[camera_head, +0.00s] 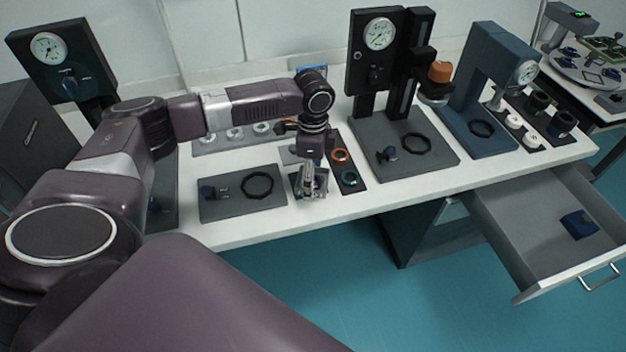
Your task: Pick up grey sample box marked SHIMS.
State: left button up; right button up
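My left arm comes in from the left over the white table. Its gripper (311,192) points down near the table's front edge, between a grey plate with a black ring and a dark strip of rings. I cannot tell whether its fingers are open or shut. A small grey and dark shape lies around and under the fingers, mostly hidden by them. I cannot make out a SHIMS marking anywhere, so I cannot tell which thing is the grey sample box. My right gripper is not in view.
A grey plate (222,207) lies left of the gripper; a dark strip (347,163) holds orange and teal rings. Black (364,78) and blue (491,50) gauge stands rise behind. An open drawer (508,222) juts out at right with a dark blue box (579,224) inside.

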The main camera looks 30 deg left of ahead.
pick_arm(q)
jog(key=c, duration=1)
jog(key=shift+r, duration=0.1)
jog(key=c, duration=0.4)
jog(key=shift+c, duration=0.4)
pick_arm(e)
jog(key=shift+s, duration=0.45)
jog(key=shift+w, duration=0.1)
